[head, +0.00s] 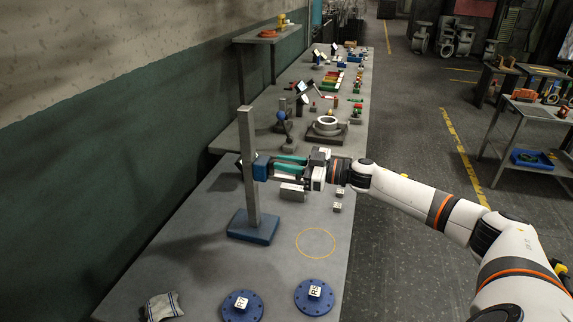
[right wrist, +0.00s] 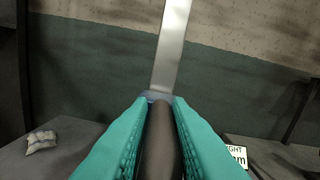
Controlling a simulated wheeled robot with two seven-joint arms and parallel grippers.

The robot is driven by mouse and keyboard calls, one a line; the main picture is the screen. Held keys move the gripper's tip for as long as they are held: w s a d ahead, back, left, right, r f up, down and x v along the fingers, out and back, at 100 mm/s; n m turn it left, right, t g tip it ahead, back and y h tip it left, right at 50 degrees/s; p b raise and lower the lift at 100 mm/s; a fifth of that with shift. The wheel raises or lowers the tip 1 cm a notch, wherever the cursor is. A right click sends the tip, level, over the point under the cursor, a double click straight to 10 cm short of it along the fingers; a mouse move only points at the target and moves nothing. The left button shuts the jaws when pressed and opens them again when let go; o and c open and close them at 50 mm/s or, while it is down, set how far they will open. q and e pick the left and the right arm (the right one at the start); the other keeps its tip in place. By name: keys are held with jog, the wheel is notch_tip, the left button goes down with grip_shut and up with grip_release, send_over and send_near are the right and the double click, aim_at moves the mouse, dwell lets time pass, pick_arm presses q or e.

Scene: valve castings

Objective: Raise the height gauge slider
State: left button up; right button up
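The height gauge has a grey upright column (head: 248,135) on a blue base (head: 253,226) at the left of the table. Its blue slider (head: 262,168) sits about midway up the column. My right gripper (head: 278,164) reaches it from the right, its teal fingers level with the slider. In the right wrist view, the fingers (right wrist: 160,125) lie along both sides of a dark rounded handle (right wrist: 160,145) and appear closed on it. The column (right wrist: 170,50) rises behind, with a little of the slider (right wrist: 157,95) showing. My left gripper is not in view.
Two blue flanges (head: 242,306) (head: 315,297) with marked blocks and a cloth (head: 164,305) lie at the near end. A yellow circle (head: 315,242) marks bare tabletop. A ring-shaped casting (head: 327,126) stands beyond my gripper. The wall is close on the left.

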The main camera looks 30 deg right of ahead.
jog(key=o, duration=0.3)
jog(key=shift+d, duration=0.1)
jog(key=shift+o, duration=0.2)
jog(key=shift+f, duration=0.1)
jog(key=shift+s+d+f, duration=0.1)
jog(key=shift+s+d, duration=0.15)
jog(key=shift+s, duration=0.05)
jog(key=b+v, duration=0.4)
jog(key=v, duration=0.7)
jog(key=shift+d, duration=0.1)
